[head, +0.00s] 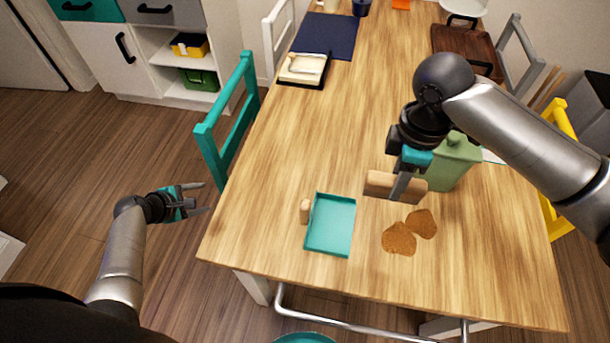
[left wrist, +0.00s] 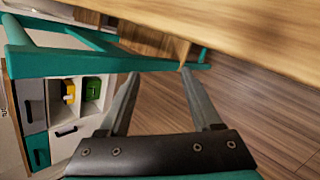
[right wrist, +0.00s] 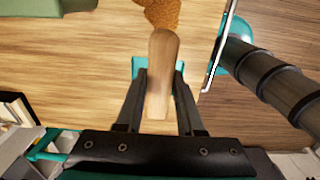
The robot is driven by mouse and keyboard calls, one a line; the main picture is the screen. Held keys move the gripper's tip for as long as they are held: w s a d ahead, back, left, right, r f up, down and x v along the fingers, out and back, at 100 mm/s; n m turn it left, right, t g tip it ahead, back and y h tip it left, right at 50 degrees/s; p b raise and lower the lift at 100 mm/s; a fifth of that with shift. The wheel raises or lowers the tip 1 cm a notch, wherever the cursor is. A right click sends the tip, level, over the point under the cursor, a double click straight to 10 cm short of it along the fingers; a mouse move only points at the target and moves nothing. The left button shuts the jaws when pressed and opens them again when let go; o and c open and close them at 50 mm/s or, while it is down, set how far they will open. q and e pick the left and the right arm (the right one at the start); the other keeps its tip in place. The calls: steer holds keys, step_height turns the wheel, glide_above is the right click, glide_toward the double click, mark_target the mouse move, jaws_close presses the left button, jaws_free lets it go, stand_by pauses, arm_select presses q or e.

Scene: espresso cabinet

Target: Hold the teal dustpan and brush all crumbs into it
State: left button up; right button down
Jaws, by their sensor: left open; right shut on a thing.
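The teal dustpan (head: 331,226) lies on the wooden table near its front left edge, its short wooden handle (head: 305,210) pointing left. Two brown crumb patches (head: 399,239) lie right of the dustpan on bare table; crumbs also show at the top of the right wrist view (right wrist: 160,12). My right gripper (head: 401,188) is shut on the wooden brush (head: 381,186), behind the crumbs; the brush points away from the gripper in the right wrist view (right wrist: 163,60). Its bristles are not visible. My left gripper (head: 206,198) is open and empty, off the table's left side, apart from the dustpan.
A green canister (head: 453,163) stands close beside the brush. A teal chair (head: 228,120) is at the left table edge, a yellow chair (head: 559,120) at the right. A black-rimmed tray (head: 304,69), navy mat (head: 325,35) and brown tray (head: 466,48) lie farther back. The table centre is clear.

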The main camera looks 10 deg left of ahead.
arm_select(q)
steer(key=w+d+r+t+h, duration=0.2)
steer(key=w+d+r+t, duration=0.15)
steer(key=w+r, duration=0.8)
steer(key=w+d+r+m+h, duration=0.35)
steer(key=d+r, duration=0.45)
steer(key=r, duration=0.4)
steer(key=w+d+r+m+h, duration=0.2)
steer(key=w+d+r, duration=0.2)
steer(key=d+r, duration=0.55)
steer(key=s+d+r+m+g, duration=0.2)
steer(key=d+r+m+g, duration=0.1)
steer(key=d+m, duration=0.1)
steer(key=m+g+y, duration=0.9)
steer(key=m+y, duration=0.1)
steer(key=m, duration=0.3)
glide_toward(305, 204)
steer(key=shift+s+a+f+n+t+h, duration=0.1)
steer(key=shift+a+n+t+h, duration=0.1)
steer(key=shift+n+t+h, duration=0.05)
steer(key=shift+s+f, duration=0.1)
steer(key=shift+f, duration=0.25)
step_height(305, 204, down, 11)
steer(key=shift+f, duration=0.15)
